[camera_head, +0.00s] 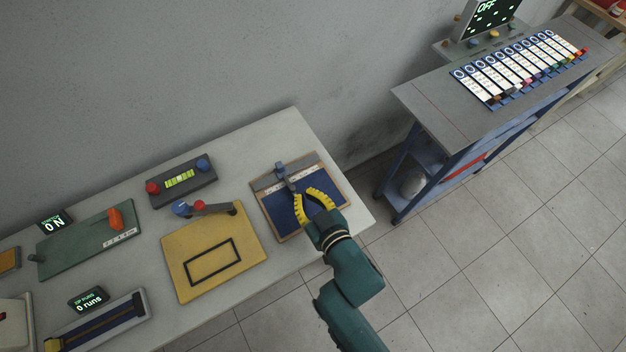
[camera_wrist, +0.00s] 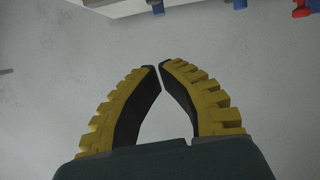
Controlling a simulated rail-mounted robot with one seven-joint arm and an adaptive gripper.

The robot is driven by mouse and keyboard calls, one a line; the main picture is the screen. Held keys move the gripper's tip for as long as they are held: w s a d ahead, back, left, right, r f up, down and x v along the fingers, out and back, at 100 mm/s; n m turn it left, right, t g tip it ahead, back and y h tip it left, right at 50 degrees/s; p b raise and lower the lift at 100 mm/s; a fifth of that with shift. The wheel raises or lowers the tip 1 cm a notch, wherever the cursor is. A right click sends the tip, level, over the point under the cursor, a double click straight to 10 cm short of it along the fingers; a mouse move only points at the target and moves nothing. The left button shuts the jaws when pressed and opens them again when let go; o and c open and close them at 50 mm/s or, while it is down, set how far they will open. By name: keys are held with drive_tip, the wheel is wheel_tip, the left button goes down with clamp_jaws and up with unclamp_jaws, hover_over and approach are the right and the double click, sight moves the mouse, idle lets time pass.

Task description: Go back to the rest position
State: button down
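My gripper (camera_head: 302,192) is above the blue-faced board at the right end of the workbench. Its yellow toothed fingers have black inner pads. In the wrist view my gripper (camera_wrist: 160,66) has its fingertips drawn together with only a thin gap, and nothing shows between them. In the head view the tips point toward a small grey upright part (camera_head: 281,171) on the board's grey strip; I cannot tell the height between them.
The grey bench (camera_head: 262,135) also carries a yellow plate (camera_head: 195,276), a level-like box (camera_head: 172,187), a green panel (camera_head: 75,245) and a slide rail (camera_head: 100,322). A blue-legged table (camera_head: 425,100) with a row of cards stands at right. Tiled floor lies clear between and in front.

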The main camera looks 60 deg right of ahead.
drive_tip(key=v, duration=0.3)
drive_tip(key=shift+s+a, duration=0.2)
drive_tip(key=shift+s, duration=0.1)
